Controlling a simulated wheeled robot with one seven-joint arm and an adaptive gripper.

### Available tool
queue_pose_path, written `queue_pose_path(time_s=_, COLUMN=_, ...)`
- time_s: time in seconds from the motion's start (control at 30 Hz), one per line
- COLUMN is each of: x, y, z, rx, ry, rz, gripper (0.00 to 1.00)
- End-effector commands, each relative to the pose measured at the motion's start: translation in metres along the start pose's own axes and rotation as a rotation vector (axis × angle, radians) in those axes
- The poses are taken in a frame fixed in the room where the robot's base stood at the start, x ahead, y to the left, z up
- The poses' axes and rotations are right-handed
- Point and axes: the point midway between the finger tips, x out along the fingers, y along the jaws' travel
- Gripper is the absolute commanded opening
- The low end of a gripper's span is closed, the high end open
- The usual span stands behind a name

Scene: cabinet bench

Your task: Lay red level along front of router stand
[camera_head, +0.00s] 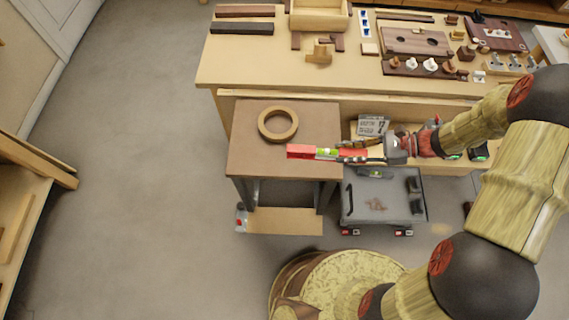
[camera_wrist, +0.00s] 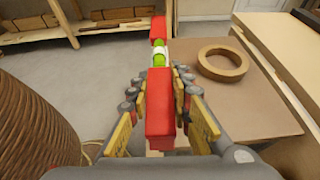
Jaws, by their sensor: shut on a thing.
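The red level (camera_head: 300,151) is a short red bar with a white middle and a yellow-green vial. My gripper (camera_head: 350,154) is shut on the level, which juts out to the left. In the wrist view the red level (camera_wrist: 160,110) runs away from the camera between the fingers (camera_wrist: 159,92). The router stand (camera_head: 245,150) is a small brown-topped table with dark legs. A tan ring (camera_head: 278,139) lies on its top, and the ring also shows in the wrist view (camera_wrist: 243,67). The level appears over the stand's front right part; I cannot tell its height above the top.
A long workbench (camera_head: 225,75) with wooden parts and tools stands behind. A grey wheeled cart (camera_head: 355,213) is right of the stand, below my arm. A shelf unit (camera_head: 20,200) is at far left. The floor left of the stand is clear.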

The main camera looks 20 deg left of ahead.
Motion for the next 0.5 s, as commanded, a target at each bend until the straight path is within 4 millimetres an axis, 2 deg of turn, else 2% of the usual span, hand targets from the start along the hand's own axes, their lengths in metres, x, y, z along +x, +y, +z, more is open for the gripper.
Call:
queue_pose_path(time_s=0.17, x=0.015, y=0.003, z=-0.003, rx=-0.016, ry=-0.002, rz=0.037, gripper=0.0)
queue_pose_path(time_s=0.5, x=0.094, y=-0.018, z=-0.007, rx=-0.017, ry=-0.001, rz=0.037, gripper=0.0)
